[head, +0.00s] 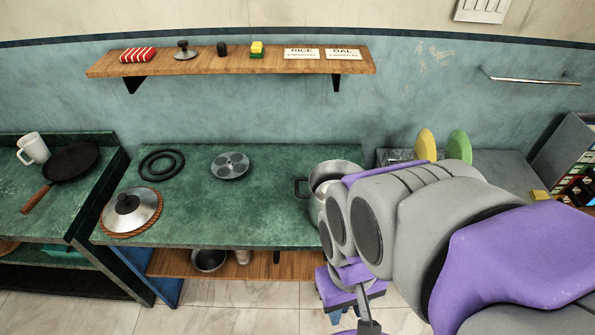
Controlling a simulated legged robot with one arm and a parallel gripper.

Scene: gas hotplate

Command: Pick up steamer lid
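A round silver lid (130,209) with a black knob lies on a woven brown mat at the left front of the green counter. A silver pot (332,181) stands at the counter's right end, partly hidden by my arm. What looks like my gripper (352,290) hangs low in front of the counter's right end, apart from both lids. Its fingers are not clear enough to show whether they are open or shut.
A black ring-shaped trivet (161,164) lies behind the lid. A black pan (72,162) and white mug (33,148) stand on the left counter. A wall shelf (220,63) holds small items. The counter between disc and pot is clear.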

